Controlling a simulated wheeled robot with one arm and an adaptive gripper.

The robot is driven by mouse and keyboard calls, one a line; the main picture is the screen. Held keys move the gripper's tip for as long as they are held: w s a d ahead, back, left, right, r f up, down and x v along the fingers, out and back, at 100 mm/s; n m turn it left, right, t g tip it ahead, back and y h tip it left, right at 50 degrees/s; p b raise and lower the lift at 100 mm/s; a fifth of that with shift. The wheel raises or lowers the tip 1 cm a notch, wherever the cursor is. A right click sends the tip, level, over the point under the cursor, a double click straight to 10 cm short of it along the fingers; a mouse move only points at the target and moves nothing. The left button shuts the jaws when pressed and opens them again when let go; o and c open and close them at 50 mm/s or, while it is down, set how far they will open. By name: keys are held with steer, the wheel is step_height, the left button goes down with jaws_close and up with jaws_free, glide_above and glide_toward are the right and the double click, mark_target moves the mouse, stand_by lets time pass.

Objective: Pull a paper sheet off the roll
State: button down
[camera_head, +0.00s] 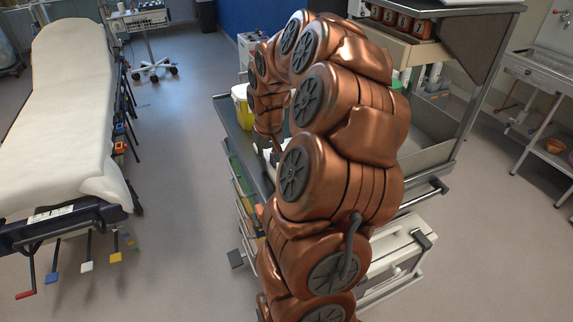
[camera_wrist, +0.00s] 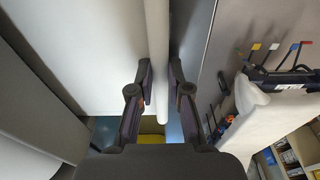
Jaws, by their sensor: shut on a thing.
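In the wrist view my gripper (camera_wrist: 160,88) has its two dark fingers closed on a narrow white paper piece (camera_wrist: 158,45). The paper looks like a long pale strip or tube, and its rounded lower end shows just past the fingertips. I cannot tell where the roll ends and a sheet begins. In the head view my copper arm covers the spot, so the gripper, the paper and the roll are hidden there.
A grey trolley (camera_head: 232,125) with a yellow bin (camera_head: 241,108) stands around my arm. A stretcher with a white cover (camera_head: 70,110) is at left. It also shows in the wrist view (camera_wrist: 270,125). The floor between stretcher and trolley is clear.

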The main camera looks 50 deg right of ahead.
mark_target(255, 174)
steer(key=shift+w+a+b, duration=0.3)
steer(key=shift+w+a, duration=0.15)
steer(key=shift+a, duration=0.4)
steer(key=shift+w+a+b, duration=0.3)
steer(key=shift+w+a, duration=0.15)
steer(key=shift+a, duration=0.35)
steer(key=shift+w+a+b, duration=0.2)
steer(key=shift+w+a, duration=0.15)
steer(key=shift+a, duration=0.3)
steer(key=shift+w+a+b, duration=0.25)
steer(key=shift+w+a, duration=0.15)
steer(key=shift+a, duration=0.3)
steer(key=shift+w+a+b, duration=0.2)
steer(key=shift+w+a, duration=0.15)
steer(key=shift+a, duration=0.3)
steer(key=shift+w+a+b, duration=0.15)
steer(key=shift+w+a, duration=0.2)
steer(key=shift+a, duration=0.3)
steer(key=shift+w+a+b, duration=0.2)
steer(key=shift+w+a, duration=0.15)
steer(key=shift+a, duration=0.3)
steer(key=shift+w+a+b, duration=0.15)
steer(key=shift+w+a, duration=0.2)
steer(key=shift+a, duration=0.3)
